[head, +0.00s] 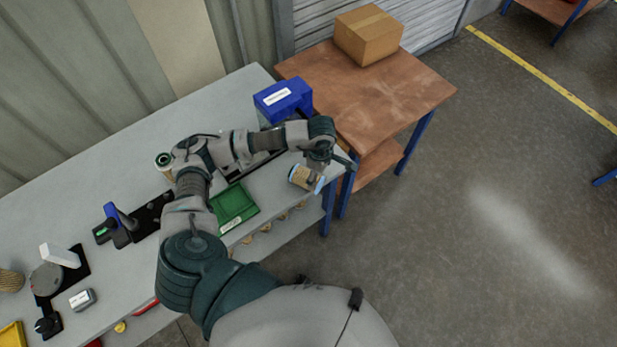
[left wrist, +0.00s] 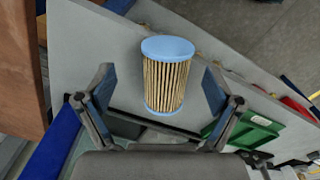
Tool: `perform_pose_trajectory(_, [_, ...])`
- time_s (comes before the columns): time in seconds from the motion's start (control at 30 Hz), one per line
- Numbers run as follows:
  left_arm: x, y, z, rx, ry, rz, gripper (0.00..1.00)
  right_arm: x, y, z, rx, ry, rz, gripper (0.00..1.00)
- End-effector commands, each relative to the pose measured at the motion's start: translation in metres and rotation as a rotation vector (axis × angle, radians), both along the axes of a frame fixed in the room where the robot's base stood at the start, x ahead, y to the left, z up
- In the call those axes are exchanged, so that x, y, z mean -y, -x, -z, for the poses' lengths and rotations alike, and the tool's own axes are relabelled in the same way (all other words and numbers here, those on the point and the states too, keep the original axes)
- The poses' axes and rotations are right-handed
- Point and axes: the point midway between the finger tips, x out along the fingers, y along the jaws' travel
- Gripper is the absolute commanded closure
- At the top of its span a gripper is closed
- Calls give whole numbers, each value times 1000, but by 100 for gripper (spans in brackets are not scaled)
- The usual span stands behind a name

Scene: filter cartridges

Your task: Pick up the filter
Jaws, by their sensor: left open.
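The filter (head: 301,178) is a short cylinder with tan pleats and light blue end caps, at the right end of the grey bench (head: 110,140). In the left wrist view the filter (left wrist: 166,84) shows whole, its blue cap toward the top of the picture. My left gripper (head: 320,174) is right at the filter in the head view and partly covers it. In the left wrist view its two fingers (left wrist: 158,82) are spread wide, one on each side of the filter, with visible gaps. The gripper is open and empty. My right gripper is not in view.
A green tray (head: 236,207) and a blue bin (head: 284,97) are near the filter. A green-capped cylinder (head: 163,161) stands behind my arm. A wooden table (head: 385,97) with a cardboard box (head: 368,35) adjoins the bench. The floor on the right is open.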

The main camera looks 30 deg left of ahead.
Motion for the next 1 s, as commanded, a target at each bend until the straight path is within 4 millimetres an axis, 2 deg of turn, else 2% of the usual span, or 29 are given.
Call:
perform_pose_trajectory(0.03, [0,0,4,1,0,0,8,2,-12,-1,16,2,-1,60])
perform_pose_trajectory(0.1, [0,1,8,1,1,0,8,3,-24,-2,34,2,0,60])
perform_pose_trajectory(0.2, [-2,3,17,-2,-1,-1,8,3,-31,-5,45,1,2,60])
perform_pose_trajectory(0.4, [-5,7,48,-2,1,-1,8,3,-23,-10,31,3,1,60])
perform_pose_trajectory(0.5, [-4,7,57,0,0,-1,8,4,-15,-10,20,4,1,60])
perform_pose_trajectory(0.73, [-4,6,60,1,0,0,8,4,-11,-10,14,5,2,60])
perform_pose_trajectory(0.77, [-4,6,60,1,1,0,11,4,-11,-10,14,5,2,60])
perform_pose_trajectory(1.0, [-5,6,60,1,1,0,71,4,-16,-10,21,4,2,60])
